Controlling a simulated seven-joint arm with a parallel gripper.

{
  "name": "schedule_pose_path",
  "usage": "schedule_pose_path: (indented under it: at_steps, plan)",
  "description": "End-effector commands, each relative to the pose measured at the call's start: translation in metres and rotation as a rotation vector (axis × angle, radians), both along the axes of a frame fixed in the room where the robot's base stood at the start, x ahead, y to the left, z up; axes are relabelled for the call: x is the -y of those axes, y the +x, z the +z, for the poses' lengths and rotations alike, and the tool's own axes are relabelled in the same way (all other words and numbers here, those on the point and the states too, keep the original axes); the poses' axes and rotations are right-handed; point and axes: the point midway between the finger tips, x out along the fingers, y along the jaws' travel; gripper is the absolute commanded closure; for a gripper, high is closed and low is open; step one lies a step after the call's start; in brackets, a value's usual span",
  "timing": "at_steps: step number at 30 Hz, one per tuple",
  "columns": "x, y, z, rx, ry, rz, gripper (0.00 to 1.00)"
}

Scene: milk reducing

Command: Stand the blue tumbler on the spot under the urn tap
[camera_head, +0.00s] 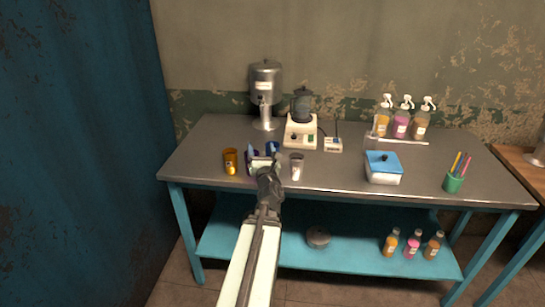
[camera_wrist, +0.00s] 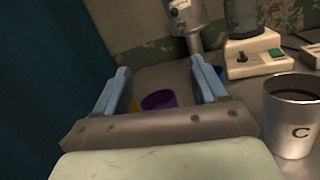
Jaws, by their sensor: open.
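The blue tumbler (camera_head: 272,147) stands on the metal table just beyond my gripper, its lower part hidden by the gripper. In the wrist view only a dark blue sliver shows beside the right finger (camera_wrist: 219,70). The steel urn (camera_head: 265,82) stands behind it near the wall, with its tap on the front above a round base (camera_head: 266,124). The urn's lower part also shows in the wrist view (camera_wrist: 187,18). My gripper (camera_head: 264,160) is open, with nothing visible held, low over the front of the table. The purple tumbler (camera_wrist: 159,100) shows between its fingers.
An amber tumbler (camera_head: 230,161) stands left of my gripper, and a grey cup marked C (camera_wrist: 293,117) stands close on the right. A white appliance (camera_head: 300,132) is right of the urn.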

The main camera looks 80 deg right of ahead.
Motion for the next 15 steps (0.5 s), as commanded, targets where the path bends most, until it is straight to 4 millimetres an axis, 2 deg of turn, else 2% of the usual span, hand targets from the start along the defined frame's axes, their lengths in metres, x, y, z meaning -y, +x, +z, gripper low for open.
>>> schedule_pose_path:
  at_steps: [1,3,9,15]
  plan:
    - [0.001,-0.014,-0.006,-0.048,0.001,-0.031,0.28]
    - [0.002,-0.03,-0.013,-0.118,0.0,-0.068,0.28]
    - [0.005,-0.04,-0.064,-0.208,0.094,-0.113,0.28]
    - [0.005,-0.048,-0.095,-0.271,0.149,-0.141,0.28]
